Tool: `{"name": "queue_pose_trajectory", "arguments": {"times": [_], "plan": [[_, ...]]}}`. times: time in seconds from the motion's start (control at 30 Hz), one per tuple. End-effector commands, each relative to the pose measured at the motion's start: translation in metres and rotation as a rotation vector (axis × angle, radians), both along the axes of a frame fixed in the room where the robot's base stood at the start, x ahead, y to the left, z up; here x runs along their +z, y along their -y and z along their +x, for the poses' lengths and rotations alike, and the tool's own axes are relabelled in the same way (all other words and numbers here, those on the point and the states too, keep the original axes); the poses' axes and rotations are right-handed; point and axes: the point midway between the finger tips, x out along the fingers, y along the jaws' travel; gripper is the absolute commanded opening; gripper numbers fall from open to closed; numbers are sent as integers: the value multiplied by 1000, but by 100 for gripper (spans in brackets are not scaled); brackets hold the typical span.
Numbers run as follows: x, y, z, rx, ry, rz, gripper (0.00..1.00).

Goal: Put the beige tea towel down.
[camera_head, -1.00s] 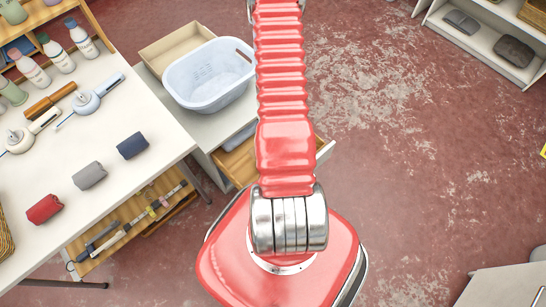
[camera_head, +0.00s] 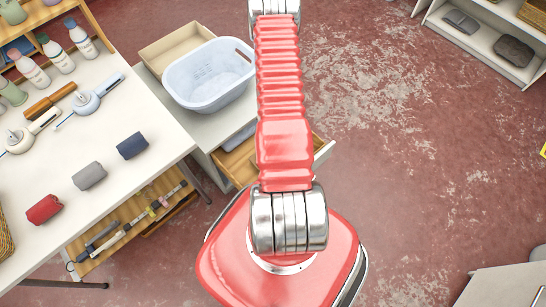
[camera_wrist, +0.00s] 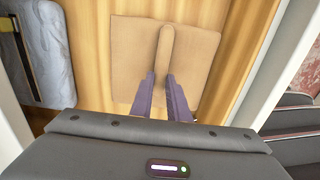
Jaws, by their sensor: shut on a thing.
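The beige tea towel (camera_wrist: 133,50) shows in the wrist view as a flat square with a raised ridge along its middle. It is over the wooden floor of an open drawer (camera_wrist: 90,95); I cannot tell whether its whole underside touches the wood. My gripper (camera_wrist: 166,82) has its two purple fingers shut on the ridge of the towel. The head view shows part of the open drawer (camera_head: 240,166) beside my arm, but my gripper and the towel are hidden there.
A folded blue-grey cloth (camera_wrist: 48,50) lies left of the towel. The drawer's pale side wall (camera_wrist: 272,70) is close on the right. In the head view, a white laundry basket (camera_head: 208,75) stands above the drawer. Rolled cloths, including a red one (camera_head: 44,209), lie on the table.

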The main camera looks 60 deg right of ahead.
Motion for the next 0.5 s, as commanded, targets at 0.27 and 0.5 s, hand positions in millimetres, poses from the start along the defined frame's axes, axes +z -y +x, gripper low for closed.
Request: {"name": "queue_pose_trajectory", "arguments": {"times": [0.27, 0.5], "plan": [[-28, 0, 0, 0, -1, 1, 0], [-29, 0, 0, 0, 0, 0, 0]]}}
